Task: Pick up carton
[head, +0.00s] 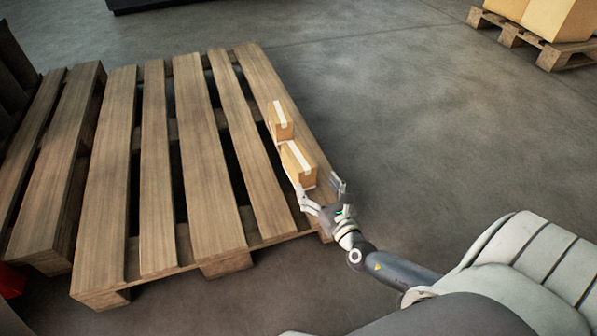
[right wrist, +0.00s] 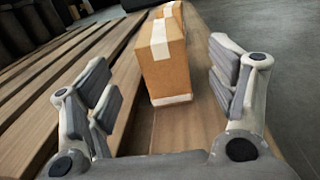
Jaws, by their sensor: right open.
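Two small brown cartons with pale tape stand one behind the other on the right-hand slat of a wooden pallet (head: 152,180). The near carton (head: 298,163) is closest to my right gripper (head: 322,192). In the right wrist view the near carton (right wrist: 165,62) stands upright ahead of the open fingers, between their lines and apart from both. The far carton (head: 280,120) is behind it and mostly hidden in the right wrist view (right wrist: 175,12). My right gripper is open and empty, at the pallet's near right corner. My left gripper is not in view.
Another pallet (head: 45,170) lies close along the left side. A further pallet (head: 548,52) with larger boxes (head: 545,15) stands at the top right. The grey concrete floor (head: 430,120) right of the main pallet is clear.

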